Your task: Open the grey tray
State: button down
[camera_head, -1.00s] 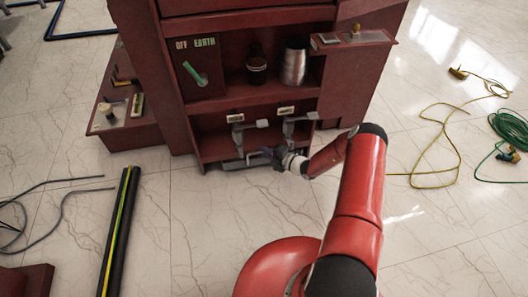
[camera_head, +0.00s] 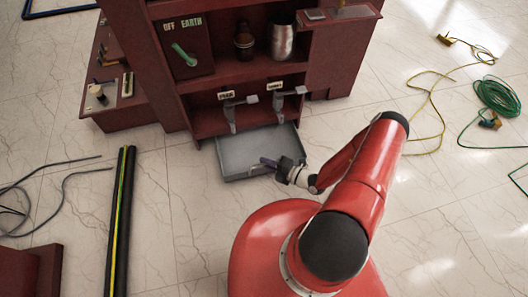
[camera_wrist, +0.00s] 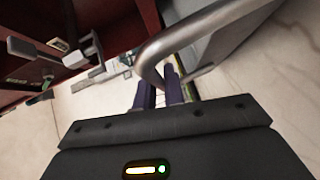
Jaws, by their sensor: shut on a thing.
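The grey tray (camera_head: 240,150) is a shallow drawer at the bottom of the dark red cabinet, pulled out over the floor so its empty inside shows. My gripper (camera_head: 270,163) is at the tray's front edge, towards its right side. In the wrist view my gripper (camera_wrist: 162,92) has its purple fingers shut on a curved metal handle (camera_wrist: 175,42), with the tray's grey front (camera_wrist: 225,40) behind it.
Two grey levers hang above the tray, the left lever (camera_head: 231,116) and the right lever (camera_head: 280,105). A dark bottle (camera_head: 244,42) and a silver cylinder (camera_head: 283,38) stand on the shelf above. A black pole (camera_head: 120,220) lies on the floor at left. A green cable (camera_head: 497,97) lies at right.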

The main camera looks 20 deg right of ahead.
jog(key=shift+s, duration=0.35)
jog(key=c, duration=1.5)
grip_release()
jog(key=shift+d, duration=0.1)
jog(key=v, duration=0.7)
jog(key=shift+s+d, duration=0.2)
jog(key=shift+s, duration=0.1)
